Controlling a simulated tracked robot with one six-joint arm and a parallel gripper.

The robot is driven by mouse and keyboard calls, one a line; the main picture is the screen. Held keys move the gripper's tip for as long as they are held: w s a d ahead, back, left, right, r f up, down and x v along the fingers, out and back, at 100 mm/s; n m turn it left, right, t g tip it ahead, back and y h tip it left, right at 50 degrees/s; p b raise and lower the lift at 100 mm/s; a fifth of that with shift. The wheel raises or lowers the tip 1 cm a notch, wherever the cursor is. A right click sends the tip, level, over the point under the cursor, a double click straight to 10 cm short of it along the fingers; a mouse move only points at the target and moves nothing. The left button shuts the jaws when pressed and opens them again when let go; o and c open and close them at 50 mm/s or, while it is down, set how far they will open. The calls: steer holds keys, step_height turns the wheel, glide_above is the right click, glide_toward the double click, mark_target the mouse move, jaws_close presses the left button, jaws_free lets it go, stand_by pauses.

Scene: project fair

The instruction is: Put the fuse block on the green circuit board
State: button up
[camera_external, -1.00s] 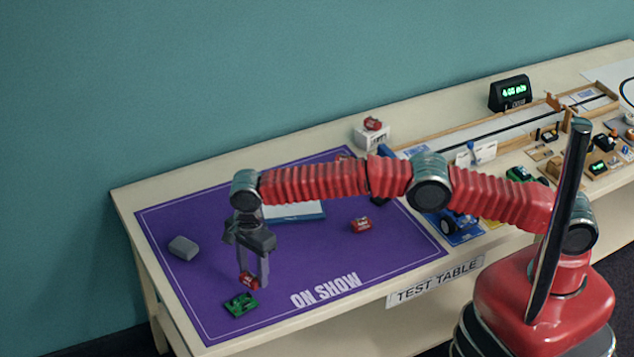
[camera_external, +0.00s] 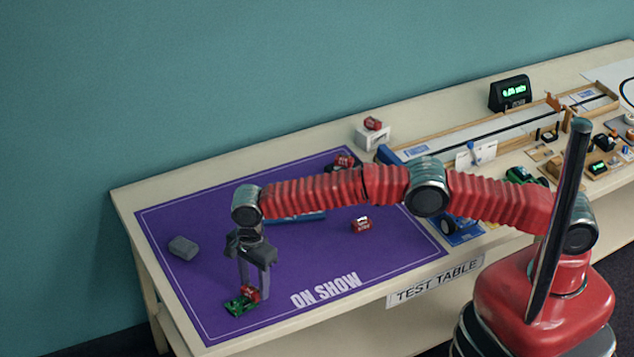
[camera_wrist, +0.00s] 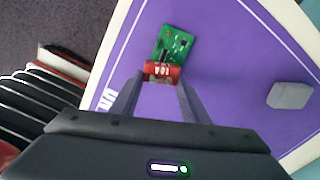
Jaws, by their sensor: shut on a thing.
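My gripper (camera_external: 254,294) points down at the front left of the purple mat. It is shut on a small red block with white lettering (camera_external: 250,291), which I take as the fuse block; it also shows between the fingers in the wrist view (camera_wrist: 162,72). The green circuit board (camera_external: 238,305) lies flat on the mat under and just left of the block. In the wrist view the block covers the near edge of the green circuit board (camera_wrist: 174,41). I cannot tell whether the block touches the board.
A grey block (camera_external: 183,248) lies on the purple mat (camera_external: 200,215), away from my gripper. Other red blocks lie on the mat (camera_external: 361,225), near its back edge (camera_external: 344,161), and on a white box (camera_external: 373,123). A flat blue-edged thing (camera_external: 297,217) is partly hidden by my arm.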

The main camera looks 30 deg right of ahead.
mark_target(253, 290)
steer(key=shift+f, duration=0.2)
steer(key=o, duration=1.1)
steer(key=shift+c, duration=0.2)
step_height(253, 290, up, 13)
steer(key=shift+r, duration=0.1)
stand_by(0.4)
stand_by(0.4)
